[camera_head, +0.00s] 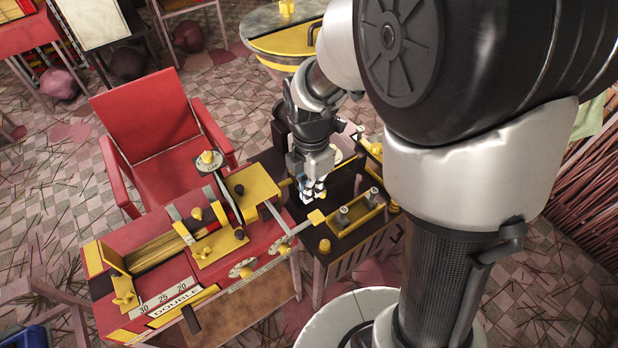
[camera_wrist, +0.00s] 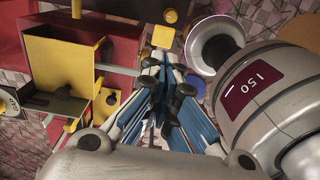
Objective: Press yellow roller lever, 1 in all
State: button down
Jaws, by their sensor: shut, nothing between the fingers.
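A lever with a square yellow end (camera_head: 316,217) sticks out on a bar from the right side of the red extruder (camera_head: 150,233). A square yellow piece (camera_wrist: 163,36) at the top of the wrist view looks like the same lever end. I cannot tell its roller clearly. My gripper (camera_head: 312,194) points down just behind the lever end, above the dark gap beside the extruder. In the wrist view its blue and black fingers (camera_wrist: 163,97) are closed together and empty. They appear apart from the yellow end. What lies directly under the fingertips is partly hidden.
A yellow-framed tray (camera_head: 357,218) with small grey posts stands on a dark table right of my gripper. A yellow box (camera_head: 250,190) tops the extruder's right end. A red chair (camera_head: 150,125) stands behind.

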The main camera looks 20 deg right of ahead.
aim_at(313, 221)
notch_tip(313, 221, down, 10)
jog(key=b, duration=0.3)
jog(key=shift+r, duration=0.15)
jog(key=shift+s, duration=0.1)
jog(key=f+b, duration=0.1)
jog(key=f, duration=0.1)
jog(key=s+f+b, duration=0.1)
jog(key=f, duration=0.1)
jog(key=shift+d, duration=0.15)
jog(key=shift+w+f, duration=0.1)
jog(key=shift+f, duration=0.15)
jog(key=shift+r, duration=0.1)
